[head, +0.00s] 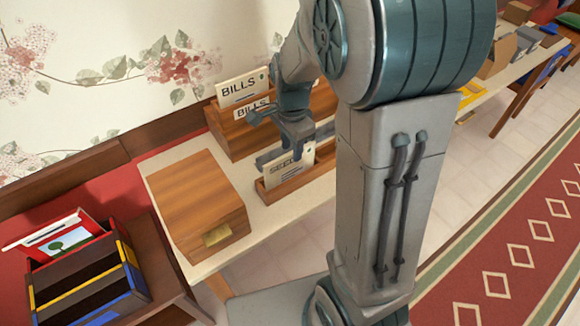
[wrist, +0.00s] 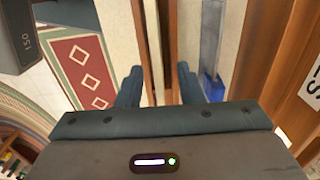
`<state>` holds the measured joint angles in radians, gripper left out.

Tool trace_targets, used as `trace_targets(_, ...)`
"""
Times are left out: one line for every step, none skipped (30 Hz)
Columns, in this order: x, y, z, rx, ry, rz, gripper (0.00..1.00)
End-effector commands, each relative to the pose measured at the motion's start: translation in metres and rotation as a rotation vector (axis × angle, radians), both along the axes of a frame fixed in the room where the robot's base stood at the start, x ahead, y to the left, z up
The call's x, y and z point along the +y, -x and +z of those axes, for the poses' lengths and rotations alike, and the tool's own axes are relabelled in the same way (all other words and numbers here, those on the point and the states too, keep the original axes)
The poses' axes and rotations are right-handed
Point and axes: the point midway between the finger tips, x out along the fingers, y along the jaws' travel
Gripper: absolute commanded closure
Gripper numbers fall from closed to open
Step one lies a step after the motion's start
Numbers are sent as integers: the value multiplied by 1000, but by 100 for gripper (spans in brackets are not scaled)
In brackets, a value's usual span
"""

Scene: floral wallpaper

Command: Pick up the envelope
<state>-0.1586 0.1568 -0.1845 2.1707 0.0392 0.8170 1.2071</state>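A pale envelope (head: 291,171) with dark print stands upright in a low wooden holder (head: 267,195) on the table. My gripper (head: 298,150) is just above and behind it in the head view, pointing down. The wrist view shows the two fingers (wrist: 158,84) apart, one on each side of wooden strips and a thin pale edge. I cannot tell whether that edge is the envelope or whether a finger touches it. My arm hides part of the holder's right side.
A wooden box (head: 195,205) stands left of the holder. Behind is a wooden bin with "BILLS" cards (head: 242,88). A side table at lower left bears a colourful box (head: 80,275). The pale table top (head: 255,222) is clear in front. A red rug (head: 500,270) lies right.

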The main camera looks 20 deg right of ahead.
Motion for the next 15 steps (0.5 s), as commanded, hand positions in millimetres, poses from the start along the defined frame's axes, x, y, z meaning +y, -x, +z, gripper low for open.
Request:
trace_targets(1, 1, -4, 2, 0, 0, 66)
trace_targets(1, 1, -6, 3, 0, 0, 66)
trace_targets(2, 3, -11, 4, 0, 0, 66)
trace_targets(3, 3, -16, 4, 0, 1, 66)
trace_targets(4, 4, -21, 6, 0, 1, 66)
trace_targets(5, 5, -27, 6, 0, 1, 66)
trace_targets(6, 6, -32, 5, 1, 1, 66)
trace_targets(5, 6, -37, 5, 1, 1, 66)
trace_targets(5, 5, -42, 4, 0, 0, 66)
trace_targets(5, 5, -45, 3, 0, 0, 66)
trace_targets(5, 5, -47, 3, 0, 1, 66)
trace_targets(5, 5, -50, 2, 0, 1, 66)
trace_targets(5, 5, -51, 1, 0, 1, 66)
trace_targets(5, 5, -52, 1, 0, 1, 66)
trace_targets(5, 5, -52, 0, 0, 1, 66)
